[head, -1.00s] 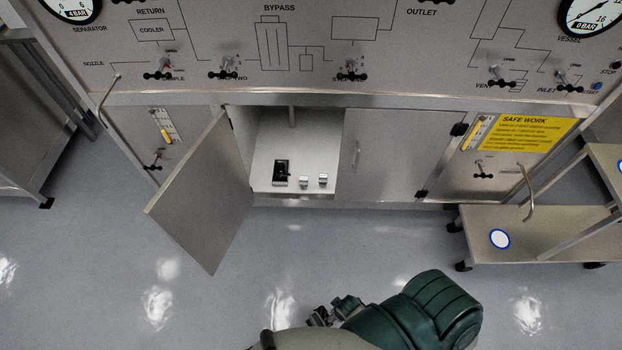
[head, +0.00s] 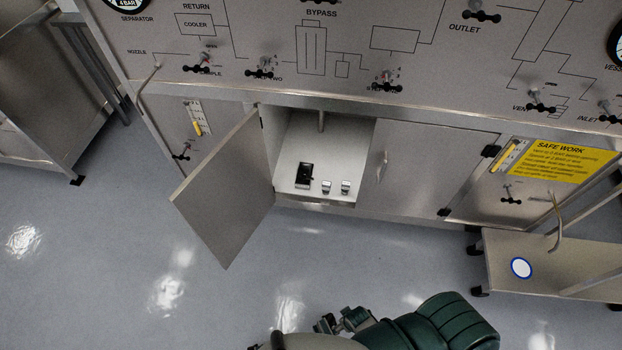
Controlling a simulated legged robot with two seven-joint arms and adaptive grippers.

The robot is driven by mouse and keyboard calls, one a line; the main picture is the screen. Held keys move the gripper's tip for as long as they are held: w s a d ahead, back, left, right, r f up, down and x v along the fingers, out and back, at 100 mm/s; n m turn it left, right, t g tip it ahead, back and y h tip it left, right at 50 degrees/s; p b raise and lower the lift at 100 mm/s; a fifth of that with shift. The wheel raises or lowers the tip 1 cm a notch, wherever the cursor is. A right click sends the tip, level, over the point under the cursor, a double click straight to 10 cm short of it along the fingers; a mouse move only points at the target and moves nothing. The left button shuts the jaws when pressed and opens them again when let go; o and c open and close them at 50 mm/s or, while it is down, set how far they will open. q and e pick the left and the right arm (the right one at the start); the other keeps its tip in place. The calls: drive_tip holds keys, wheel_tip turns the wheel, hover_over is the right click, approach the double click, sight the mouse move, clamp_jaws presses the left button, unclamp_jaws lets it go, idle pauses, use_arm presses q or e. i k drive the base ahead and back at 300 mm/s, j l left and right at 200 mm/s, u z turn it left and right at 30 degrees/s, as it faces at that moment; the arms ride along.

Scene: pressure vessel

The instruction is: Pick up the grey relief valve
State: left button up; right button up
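An open cabinet (head: 358,160) in the lower panel holds a dark block (head: 304,174) and two small light-grey pieces, a left piece (head: 326,187) and a right piece (head: 345,187), on its floor. They are too small to tell whether either is the grey relief valve. What looks like my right gripper (head: 340,321) shows at the bottom, beside my green arm, well short of the cabinet. Its fingers are too small and partly hidden to tell open from shut. My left gripper is not in view.
The cabinet's left door (head: 225,190) stands swung out over the floor. The right door (head: 425,172) is closed. A trolley shelf (head: 575,268) with a white-and-blue disc (head: 521,268) stands at right, a steel table (head: 50,90) at left. The floor before the cabinet is clear.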

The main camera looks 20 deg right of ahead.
sight(345, 184)
drive_tip(key=l+z, duration=0.15)
drive_tip(key=z, duration=0.25)
drive_tip(key=i+z, duration=0.15)
drive_tip(key=z, duration=0.2)
drive_tip(key=i+l+z, duration=0.1)
drive_tip(key=z, duration=0.3)
drive_tip(key=i+l+z, duration=0.1)
drive_tip(key=z, duration=0.25)
